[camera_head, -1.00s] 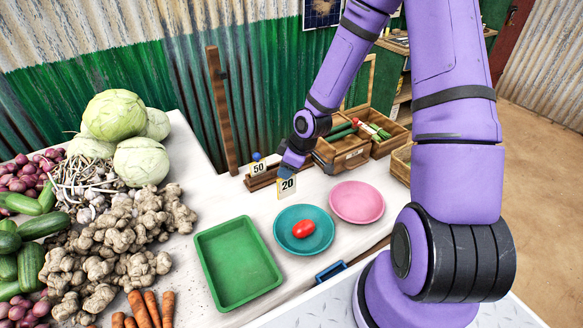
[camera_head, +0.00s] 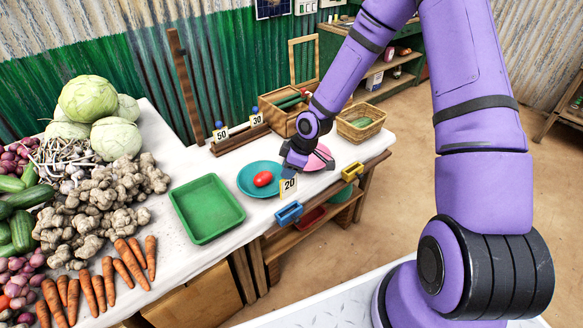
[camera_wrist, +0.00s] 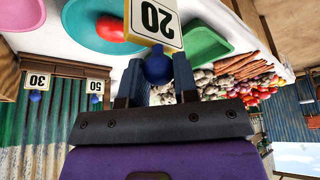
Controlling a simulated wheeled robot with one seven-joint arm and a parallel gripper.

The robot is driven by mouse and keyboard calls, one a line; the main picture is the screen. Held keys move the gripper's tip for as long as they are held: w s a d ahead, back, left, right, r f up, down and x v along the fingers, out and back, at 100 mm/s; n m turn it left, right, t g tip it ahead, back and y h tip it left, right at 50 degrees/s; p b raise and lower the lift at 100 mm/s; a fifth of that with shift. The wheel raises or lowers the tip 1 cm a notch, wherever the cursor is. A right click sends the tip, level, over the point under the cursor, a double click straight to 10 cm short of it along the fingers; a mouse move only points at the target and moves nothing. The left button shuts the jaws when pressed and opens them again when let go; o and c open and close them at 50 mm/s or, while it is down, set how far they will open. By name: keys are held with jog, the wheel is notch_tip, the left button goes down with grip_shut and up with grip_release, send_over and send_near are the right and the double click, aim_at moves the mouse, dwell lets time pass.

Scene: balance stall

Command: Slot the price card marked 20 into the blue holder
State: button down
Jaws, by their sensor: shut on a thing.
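The price card marked 20 (camera_head: 289,186) hangs below my gripper (camera_head: 292,165), just in front of the teal plate. In the wrist view the card (camera_wrist: 156,20) appears upside down, with its blue knob (camera_wrist: 158,68) between the two fingers of my gripper (camera_wrist: 157,75), which is shut on it. The blue holder (camera_head: 289,213) is fixed at the table's front edge, a little below the card in the picture. A gap seems to show between card and holder. The holder does not clearly show in the wrist view.
A yellow holder (camera_head: 352,171) is on the same edge to the right. A teal plate (camera_head: 246,184) with a red tomato (camera_head: 263,179), a pink plate (camera_head: 322,152) and a green tray (camera_head: 207,236) are close by. Cards 50 (camera_head: 221,134) and 30 (camera_head: 256,120) stand in a wooden rack behind.

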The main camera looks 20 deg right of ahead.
aim_at(291, 184)
jog(key=shift+f, duration=2.9)
jog(key=shift+f, duration=0.25)
jog(key=shift+f, duration=1.3)
